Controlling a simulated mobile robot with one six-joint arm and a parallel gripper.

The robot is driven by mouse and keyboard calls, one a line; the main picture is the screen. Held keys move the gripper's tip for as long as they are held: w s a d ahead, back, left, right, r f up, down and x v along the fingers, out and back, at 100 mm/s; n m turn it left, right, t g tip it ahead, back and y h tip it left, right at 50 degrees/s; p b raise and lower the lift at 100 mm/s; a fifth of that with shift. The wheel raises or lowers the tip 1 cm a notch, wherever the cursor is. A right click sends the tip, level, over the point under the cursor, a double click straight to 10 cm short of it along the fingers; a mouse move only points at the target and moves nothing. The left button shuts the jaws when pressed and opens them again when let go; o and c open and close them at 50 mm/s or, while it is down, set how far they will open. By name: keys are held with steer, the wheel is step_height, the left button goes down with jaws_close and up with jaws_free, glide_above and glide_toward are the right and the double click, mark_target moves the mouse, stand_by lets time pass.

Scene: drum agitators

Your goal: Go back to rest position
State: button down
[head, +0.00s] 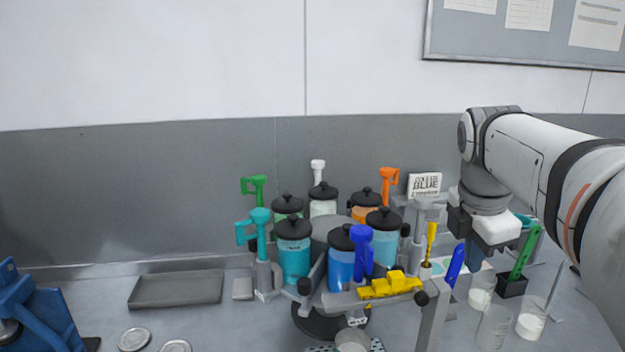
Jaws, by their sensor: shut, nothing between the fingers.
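My arm comes in from the right edge and bends down at the wrist.
Coloured handles stand around the jars, including a green (258,187) and an orange one (389,178). Beakers with white contents (531,318) and a green tool (524,252) stand below right of my gripper. A grey tray (176,289) lies left.

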steer(key=s+a+f+m, duration=0.3)
steer(key=f+m, duration=0.3)
steer(key=s+a+f+m+t+y+b, duration=0.1)
steer(key=s+a+f+m, duration=0.3)
steer(key=f+m, duration=0.2)
steer(key=s+a+f+m, duration=0.3)
steer(key=s+f+m, duration=0.1)
steer(key=f+m, duration=0.2)
steer(key=shift+s+a+m+y+b, duration=0.2)
steer(key=shift+m+y+b, duration=0.2)
steer(key=shift+m, duration=0.4)
